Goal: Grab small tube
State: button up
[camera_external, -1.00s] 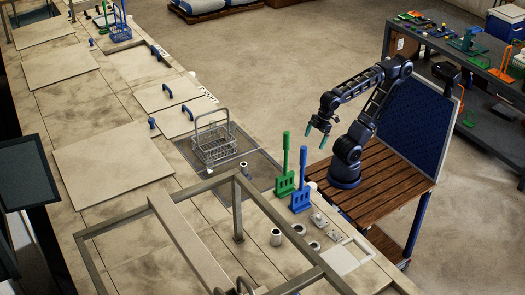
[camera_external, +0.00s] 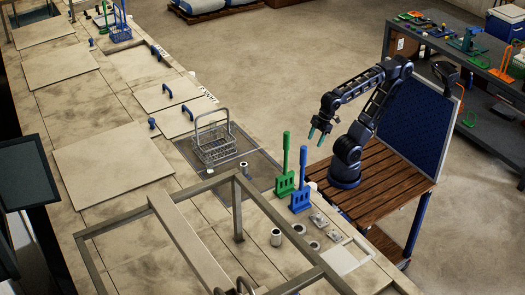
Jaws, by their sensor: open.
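Two small grey cylinders that look like tubes stand upright on the counter. One (camera_external: 243,169) is on the dark grey panel beside the wire basket. The other, a little wider (camera_external: 276,237), is nearer the front, by the metal frame. I cannot tell which is the small tube.
A wire basket (camera_external: 215,146) stands on the grey panel. A green paddle (camera_external: 285,183) and a blue paddle (camera_external: 300,197) stand upright between my gripper and the cylinders. A metal frame (camera_external: 239,210) rises over the near counter. Flat rings and small pieces lie near the counter's right edge.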

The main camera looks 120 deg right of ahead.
jog(key=m+h, duration=0.2)
jog(key=m, duration=0.2)
send_near(244, 167)
jog(key=d+f, duration=0.2)
jog(key=x, duration=0.4)
jog(key=shift+s+a+f, duration=0.2)
jog(key=shift+s+f, duration=0.05)
jog(key=shift+s, duration=0.15)
jog(key=shift+x, duration=2.7)
jog(key=shift+r+y, duration=0.1)
jog(key=shift+y, duration=0.2)
jog(key=c, duration=1.1)
jog(key=shift+r, duration=0.1)
